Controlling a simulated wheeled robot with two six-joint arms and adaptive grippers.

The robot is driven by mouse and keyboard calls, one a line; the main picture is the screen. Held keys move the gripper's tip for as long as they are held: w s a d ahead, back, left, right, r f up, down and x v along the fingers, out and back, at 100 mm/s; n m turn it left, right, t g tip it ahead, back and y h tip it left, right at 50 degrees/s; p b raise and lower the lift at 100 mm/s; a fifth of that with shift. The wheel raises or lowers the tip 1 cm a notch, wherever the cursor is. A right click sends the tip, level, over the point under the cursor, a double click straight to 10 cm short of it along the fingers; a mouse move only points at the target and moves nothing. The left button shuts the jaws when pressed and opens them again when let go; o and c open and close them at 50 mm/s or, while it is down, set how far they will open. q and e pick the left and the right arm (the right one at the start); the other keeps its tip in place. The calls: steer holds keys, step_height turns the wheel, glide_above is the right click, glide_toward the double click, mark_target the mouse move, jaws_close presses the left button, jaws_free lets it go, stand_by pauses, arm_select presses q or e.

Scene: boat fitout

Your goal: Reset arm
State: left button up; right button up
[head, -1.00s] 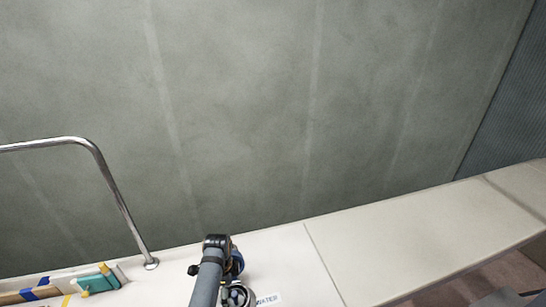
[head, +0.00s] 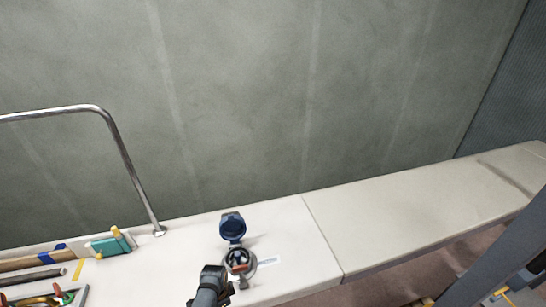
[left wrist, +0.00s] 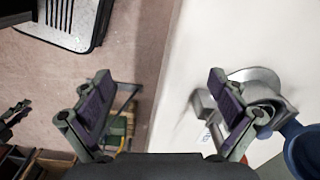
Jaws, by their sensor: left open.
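In the head view, my left arm (head: 208,287) rises from the bottom edge; its fingers cannot be made out there. In the left wrist view, my left gripper (left wrist: 163,95) is open, with its two fingers wide apart and nothing between them. A round metal deck fitting (head: 240,262) with a raised blue cap (head: 232,225) sits on the white deck, just beyond my arm. In the left wrist view, the fitting (left wrist: 262,82) shows behind and beside the right finger, with the blue cap (left wrist: 303,150) at the right edge. My right gripper is not in view.
A bent metal rail (head: 128,165) stands on the white deck (head: 400,210) at left. Near it are a teal block (head: 110,245) and several tools. A small label (head: 268,261) lies beside the fitting. A grey beam (head: 500,260) crosses the lower right. The deck's right part is clear.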

arm_select(q)
steer(key=s+a+f+n+b, duration=0.35)
steer(key=s+f, duration=0.75)
steer(key=f, duration=0.4)
steer(key=s+a+f+n+b, duration=0.1)
steer(key=s+a+f+n, duration=0.1)
steer(key=s, duration=0.6)
steer(key=s+a+f+n+b, duration=0.2)
steer(key=s+a+f+n, duration=0.1)
steer(key=s+f, duration=0.4)
steer(key=s+a+f+n+t+b, duration=0.1)
steer(key=s+f+n, duration=0.3)
steer(key=s, duration=0.5)
steer(key=shift+a+f+y+b, duration=0.3)
steer(key=shift+a+f+y, duration=0.1)
steer(key=shift+a+f, duration=0.35)
arm_select(e)
step_height(320, 180, down, 9)
steer(key=s, duration=0.1)
steer(key=shift+s, duration=0.15)
